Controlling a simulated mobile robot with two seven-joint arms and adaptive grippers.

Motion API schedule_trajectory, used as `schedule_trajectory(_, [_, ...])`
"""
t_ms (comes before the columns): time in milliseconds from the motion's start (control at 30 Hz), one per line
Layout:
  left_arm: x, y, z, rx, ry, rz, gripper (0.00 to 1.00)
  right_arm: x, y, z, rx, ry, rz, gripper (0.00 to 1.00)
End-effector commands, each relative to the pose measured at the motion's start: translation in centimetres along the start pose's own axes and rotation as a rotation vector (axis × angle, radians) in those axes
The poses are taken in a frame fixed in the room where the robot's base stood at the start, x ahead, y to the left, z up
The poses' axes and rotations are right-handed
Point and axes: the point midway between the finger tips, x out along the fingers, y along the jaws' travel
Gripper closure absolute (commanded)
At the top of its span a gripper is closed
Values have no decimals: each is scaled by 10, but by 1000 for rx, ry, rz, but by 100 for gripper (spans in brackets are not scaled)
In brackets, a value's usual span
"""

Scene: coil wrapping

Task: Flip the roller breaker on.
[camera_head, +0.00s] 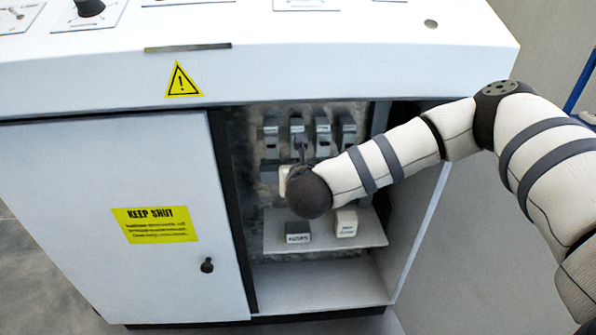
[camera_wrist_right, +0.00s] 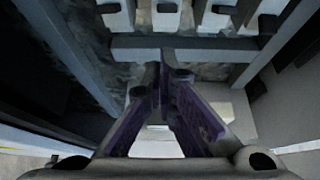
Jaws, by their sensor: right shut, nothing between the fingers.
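A row of several breakers with grey-white bodies (camera_head: 323,132) is mounted high in the open cabinet bay. Their small labels are too small to read, so I cannot tell which is the roller breaker. In the right wrist view the breakers (camera_wrist_right: 165,18) run along the top edge, above a grey rail (camera_wrist_right: 215,49). My right gripper (camera_wrist_right: 165,76) is shut and empty, its purple-sided fingers pointing toward the rail below the row. In the head view my right gripper (camera_head: 302,156) is mostly hidden by its dark wrist, just below the second breaker from the left. My left gripper is not in view.
A shelf (camera_head: 275,245) below the breakers carries a dark-fronted block (camera_head: 298,232) and a pale block (camera_head: 346,222). A closed white door (camera_head: 110,215) with a "KEEP SHUT" label covers the left side. The console top (camera_head: 330,50) overhangs the bay.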

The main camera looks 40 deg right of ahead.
Motion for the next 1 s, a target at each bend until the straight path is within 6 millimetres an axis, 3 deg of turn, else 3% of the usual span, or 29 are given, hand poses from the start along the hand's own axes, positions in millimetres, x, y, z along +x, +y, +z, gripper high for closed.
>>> schedule_trajectory(100, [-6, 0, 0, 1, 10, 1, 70, -26, 0, 11, 1, -2, 2, 100])
schedule_trajectory(300, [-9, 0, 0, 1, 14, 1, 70, -48, 0, 17, -1, 0, -1, 100])
schedule_trajectory(833, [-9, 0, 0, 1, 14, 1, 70, -51, 0, 16, -9, 3, 1, 100])
schedule_trajectory(933, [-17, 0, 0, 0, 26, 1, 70, -62, 18, -6, -175, 36, 68, 100])
schedule_trajectory(1000, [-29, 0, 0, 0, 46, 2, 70, -82, 41, -47, -456, 81, 186, 100])
